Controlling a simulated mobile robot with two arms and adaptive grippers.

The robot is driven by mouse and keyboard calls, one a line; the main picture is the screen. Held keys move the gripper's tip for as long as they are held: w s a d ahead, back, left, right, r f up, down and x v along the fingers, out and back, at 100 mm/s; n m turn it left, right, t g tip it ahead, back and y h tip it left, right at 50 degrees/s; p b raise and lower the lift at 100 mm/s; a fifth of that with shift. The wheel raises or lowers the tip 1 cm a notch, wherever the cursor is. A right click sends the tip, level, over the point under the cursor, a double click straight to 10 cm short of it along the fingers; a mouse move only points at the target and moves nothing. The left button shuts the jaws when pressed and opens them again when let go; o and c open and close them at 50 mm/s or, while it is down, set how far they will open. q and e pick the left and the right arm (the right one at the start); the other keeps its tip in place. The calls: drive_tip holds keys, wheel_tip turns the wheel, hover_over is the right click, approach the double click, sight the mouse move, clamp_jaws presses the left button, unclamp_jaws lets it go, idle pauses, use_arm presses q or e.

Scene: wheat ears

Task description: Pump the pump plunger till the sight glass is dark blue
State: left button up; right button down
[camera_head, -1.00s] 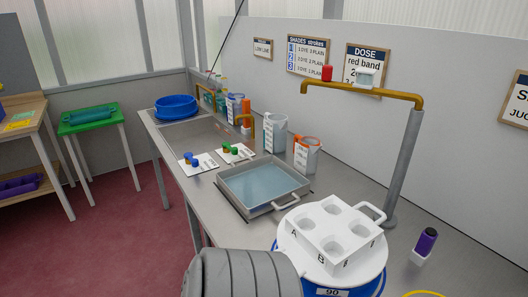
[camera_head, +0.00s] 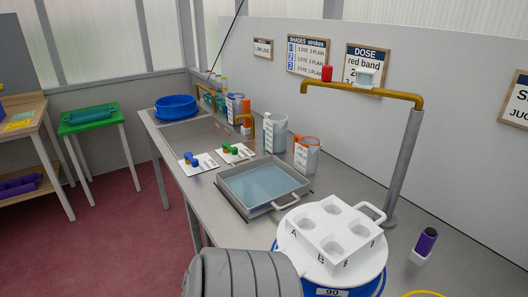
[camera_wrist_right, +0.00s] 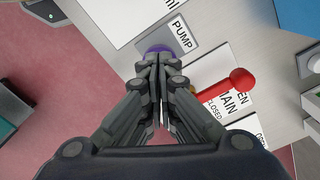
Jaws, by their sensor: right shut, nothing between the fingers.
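In the right wrist view, my right gripper (camera_wrist_right: 159,60) is shut and empty. Its fingertips are over a round purple top (camera_wrist_right: 155,49) beside a label reading PUMP (camera_wrist_right: 181,36). This looks like the pump plunger; the fingers hide most of it, and I cannot tell whether they touch it. My left gripper is not in view.
A red lever (camera_wrist_right: 238,82) lies close right of the fingers, over a MAIN open/closed label. In the head view, a tray of pale blue liquid (camera_head: 262,184), a white four-well block (camera_head: 338,228) and a dark purple bottle (camera_head: 427,242) occupy the bench.

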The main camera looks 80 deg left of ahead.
drive_tip(key=shift+f, duration=0.1)
drive_tip(key=shift+s+f+b, duration=0.1)
drive_tip(key=shift+f+b, duration=2.3)
drive_tip(key=shift+f, duration=0.55)
drive_tip(key=shift+r, duration=0.15)
drive_tip(key=shift+r+p, duration=1.85)
drive_tip(key=shift+r, duration=1.05)
drive_tip(key=shift+r, duration=0.1)
wheel_tip(320, 180, up, 6)
drive_tip(key=p, duration=0.3)
drive_tip(key=shift+p, duration=0.3)
